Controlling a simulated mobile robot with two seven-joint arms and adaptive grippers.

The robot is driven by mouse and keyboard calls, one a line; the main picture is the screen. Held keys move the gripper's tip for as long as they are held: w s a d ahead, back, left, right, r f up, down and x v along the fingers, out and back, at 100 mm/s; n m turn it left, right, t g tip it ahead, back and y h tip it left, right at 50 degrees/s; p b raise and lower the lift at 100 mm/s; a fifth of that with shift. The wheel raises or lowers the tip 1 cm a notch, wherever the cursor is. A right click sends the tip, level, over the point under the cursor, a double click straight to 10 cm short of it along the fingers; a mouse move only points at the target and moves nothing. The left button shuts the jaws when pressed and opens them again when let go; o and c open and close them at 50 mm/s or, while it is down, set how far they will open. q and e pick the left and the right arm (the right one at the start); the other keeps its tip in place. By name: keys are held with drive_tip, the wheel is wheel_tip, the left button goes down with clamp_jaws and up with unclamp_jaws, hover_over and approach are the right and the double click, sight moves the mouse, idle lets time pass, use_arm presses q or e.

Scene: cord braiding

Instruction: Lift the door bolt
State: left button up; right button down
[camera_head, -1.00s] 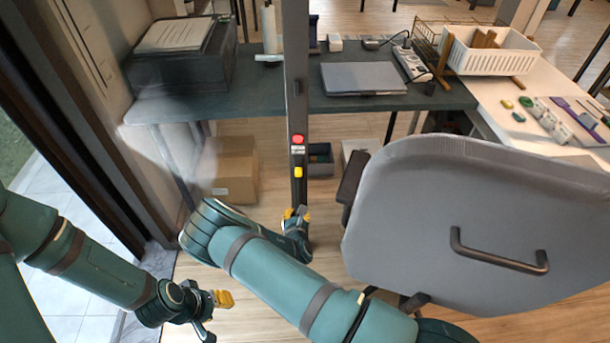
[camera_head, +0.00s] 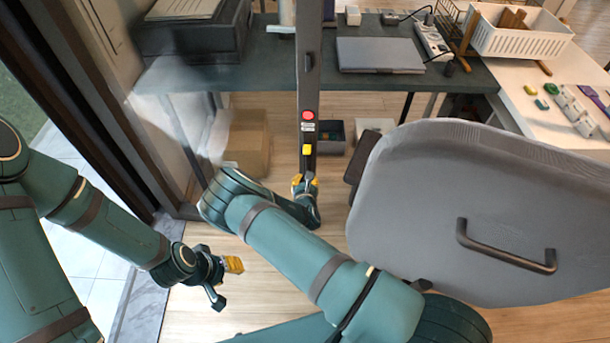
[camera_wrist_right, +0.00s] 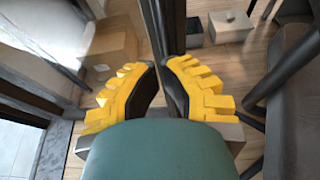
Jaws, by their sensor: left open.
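The door edge is a dark upright post (camera_head: 308,70) in the middle of the head view. It carries a red round part (camera_head: 308,114) and a yellow part (camera_head: 307,150) below it; I cannot tell which part is the bolt. My right gripper (camera_head: 305,183) is at the post, just below the yellow part. In the right wrist view, the yellow-backed fingers of the right gripper (camera_wrist_right: 160,64) converge close together in front of the dark post (camera_wrist_right: 157,25). Whether they touch it is unclear. My left gripper (camera_head: 224,282) is open and empty, low at the left.
A grey chair (camera_head: 440,190) stands close on the right. A dark desk (camera_head: 270,75) with a laptop (camera_head: 380,55) is behind the post. A cardboard box (camera_head: 248,143) sits under it. Wood floor lies between left gripper and chair.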

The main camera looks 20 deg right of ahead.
sight(307, 149)
drive_tip(key=b+x, duration=0.1)
drive_tip(key=x, duration=0.6)
drive_tip(key=shift+w+f+b, duration=0.2)
drive_tip(key=shift+b, duration=0.1)
drive_tip(key=shift+w+d+r, duration=0.1)
drive_tip(key=shift+w+r, duration=0.05)
drive_tip(key=shift+r, duration=0.45)
drive_tip(key=shift+w+d+r, duration=0.1)
drive_tip(key=shift+w+r, duration=0.1)
drive_tip(key=shift+r, duration=0.45)
drive_tip(key=shift+a+r, duration=0.1)
drive_tip(key=shift+r, duration=0.7)
